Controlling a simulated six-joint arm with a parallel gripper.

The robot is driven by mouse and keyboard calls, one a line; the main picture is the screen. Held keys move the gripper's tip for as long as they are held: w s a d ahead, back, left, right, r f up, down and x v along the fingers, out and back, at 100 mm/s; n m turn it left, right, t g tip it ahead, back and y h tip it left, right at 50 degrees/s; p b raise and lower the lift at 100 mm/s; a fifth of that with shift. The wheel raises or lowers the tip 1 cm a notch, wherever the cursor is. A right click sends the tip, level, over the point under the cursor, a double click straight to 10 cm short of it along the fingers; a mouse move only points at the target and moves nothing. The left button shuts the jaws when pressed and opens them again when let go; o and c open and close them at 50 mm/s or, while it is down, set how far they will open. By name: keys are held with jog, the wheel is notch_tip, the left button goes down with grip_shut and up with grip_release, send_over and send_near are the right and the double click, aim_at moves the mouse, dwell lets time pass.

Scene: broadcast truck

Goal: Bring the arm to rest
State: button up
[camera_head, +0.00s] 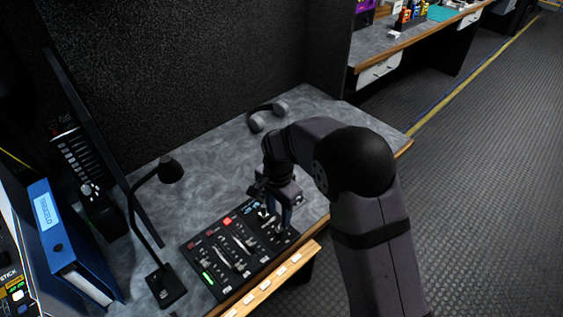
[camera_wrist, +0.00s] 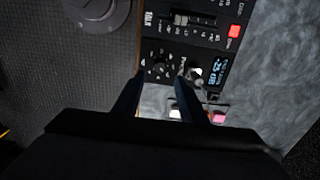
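My arm reaches from the lower right of the head view over the desk. My gripper (camera_head: 275,214) points down over the right end of a black control panel (camera_head: 222,262) with sliders, knobs and lit buttons. In the wrist view my gripper (camera_wrist: 161,78) is open, its two dark fingers spread apart with nothing held between them. A round black knob (camera_wrist: 158,68) on the panel shows between the fingertips. A silver knob (camera_wrist: 195,73) is beside the right fingertip. I cannot tell whether the fingers touch the panel.
A black desk lamp (camera_head: 143,225) stands left of the panel, with a blue binder (camera_head: 65,245) farther left. Headphones (camera_head: 268,115) lie at the back of the grey desk (camera_head: 205,150). Dark walls stand behind. The desk between headphones and panel is mostly clear.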

jog(key=n, duration=0.4)
jog(key=shift+w, duration=0.2)
jog(key=s+d+f+n+g+h, duration=0.1)
jog(key=s+d+n, duration=0.3)
jog(key=s, duration=0.4)
jog(key=s+d+f+n+g, duration=0.1)
jog(key=s+d+n, duration=0.35)
jog(key=s, duration=0.35)
jog(key=s+d+r+m+p, duration=0.1)
jog(key=s+d+r+p, duration=0.1)
jog(key=s+d+r, duration=0.35)
jog(key=w+d+r+m+t+y+p, duration=0.1)
jog(key=w+d+r+m+t+p, duration=0.1)
jog(key=d+r, duration=0.2)
notch_tip(320, 180, up, 2)
jog(key=shift+f+m, duration=0.1)
jog(key=shift+m, duration=0.15)
